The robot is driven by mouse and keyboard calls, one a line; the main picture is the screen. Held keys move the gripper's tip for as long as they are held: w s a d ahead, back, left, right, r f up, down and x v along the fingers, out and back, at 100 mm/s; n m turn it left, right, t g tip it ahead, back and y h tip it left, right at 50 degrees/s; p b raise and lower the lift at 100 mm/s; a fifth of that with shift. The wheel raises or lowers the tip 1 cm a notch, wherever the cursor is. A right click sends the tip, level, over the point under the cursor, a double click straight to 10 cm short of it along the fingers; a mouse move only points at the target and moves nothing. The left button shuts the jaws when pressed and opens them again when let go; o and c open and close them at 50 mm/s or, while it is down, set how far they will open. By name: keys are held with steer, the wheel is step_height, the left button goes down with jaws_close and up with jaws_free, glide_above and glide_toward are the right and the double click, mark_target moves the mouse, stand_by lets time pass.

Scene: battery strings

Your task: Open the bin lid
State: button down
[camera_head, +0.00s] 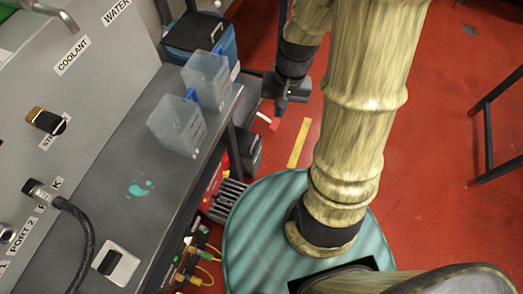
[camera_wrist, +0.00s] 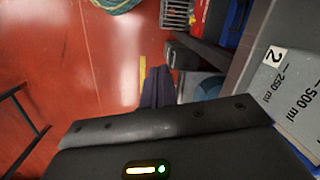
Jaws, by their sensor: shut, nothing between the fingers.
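A blue bin (camera_head: 232,52) with a dark lid (camera_head: 196,30) stands at the back, beyond the end of the grey bench. The bin is not clearly identifiable in the wrist view.
Two clear measuring containers (camera_head: 173,124) (camera_head: 206,76) stand on the grey bench (camera_head: 110,190) near its right edge; one shows large in the wrist view (camera_wrist: 290,95). A dark box (camera_head: 246,152) sits below. A black frame (camera_head: 495,130) stands right. Red floor lies open between.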

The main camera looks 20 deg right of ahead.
steer(key=w+f+m+y+b, duration=0.2)
steer(key=f+m+y+b, duration=0.15)
steer(key=f+b, duration=0.65)
steer(key=w+f+m+g+y+b, duration=0.15)
steer(key=f+m+y+b, duration=0.35)
steer(key=f, duration=0.9)
steer(key=w+f+m+t+y+b, duration=0.1)
steer(key=w+f+y+b, duration=0.15)
steer(key=f+b, duration=0.75)
steer(key=w+d+f+m+t+y+b, duration=0.1)
steer(key=f+m+t+b, duration=0.3)
steer(key=f, duration=0.5)
steer(key=w+d+f+m+t+y+b, duration=0.1)
steer(key=w+d+f+m+t+b, duration=0.3)
steer(key=f+b, duration=0.3)
steer(key=w+d+f+m+t+y+b, duration=0.2)
steer(key=w+d+f+m+t+b, duration=0.1)
steer(key=f, duration=0.8)
steer(key=m+t+b, duration=0.1)
steer(key=t+b, duration=0.1)
steer(key=shift+w+d+f+b, duration=0.2)
steer(key=shift+w+f+b, duration=0.1)
steer(key=shift+b, duration=0.1)
steer(key=b+x, duration=0.4)
steer(key=x, duration=0.6)
steer(key=shift+b, duration=0.35)
